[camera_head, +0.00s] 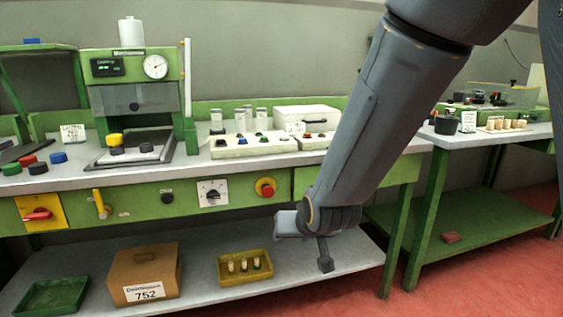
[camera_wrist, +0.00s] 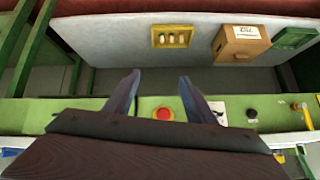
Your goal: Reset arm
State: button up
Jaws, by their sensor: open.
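My arm reaches down from the upper right in the head view, and my gripper (camera_head: 305,250) hangs in front of the green bench, a little above the height of its lower shelf. In the wrist view my gripper (camera_wrist: 158,82) shows two fingers spread apart with nothing between them. The red stop button (camera_wrist: 163,114) on the bench front shows beyond the gap between the fingers. A small yellow tray (camera_head: 245,268) with several corks stands on the lower shelf, left of my gripper and apart from it. The tray also shows in the wrist view (camera_wrist: 155,42).
A cardboard box (camera_head: 146,275) marked 752 and a green tray (camera_head: 50,297) stand on the lower shelf (camera_head: 335,262). The bench top holds a press (camera_head: 135,90), coloured caps and a white tray (camera_head: 252,146). A second green bench (camera_head: 470,220) stands at the right. Red floor is clear in front.

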jog(key=s+d+r+g+h, duration=0.1)
jog(key=s+d+r+g, duration=0.15)
jog(key=s, duration=0.55)
jog(key=s+d+r+n+g, duration=0.1)
jog(key=s+d+g, duration=0.2)
jog(key=s, duration=0.6)
jog(key=s+d+r+g+h, duration=0.1)
jog(key=s+d+r+g, duration=0.15)
jog(key=s, duration=0.55)
jog(key=d+r+m+p, duration=0.2)
jog(key=d+r+p, duration=0.5)
jog(key=p, duration=1)
jog(key=shift+d+r+h, duration=0.3)
jog(key=shift+d+r, duration=0.1)
jog(key=shift+d, duration=0.35)
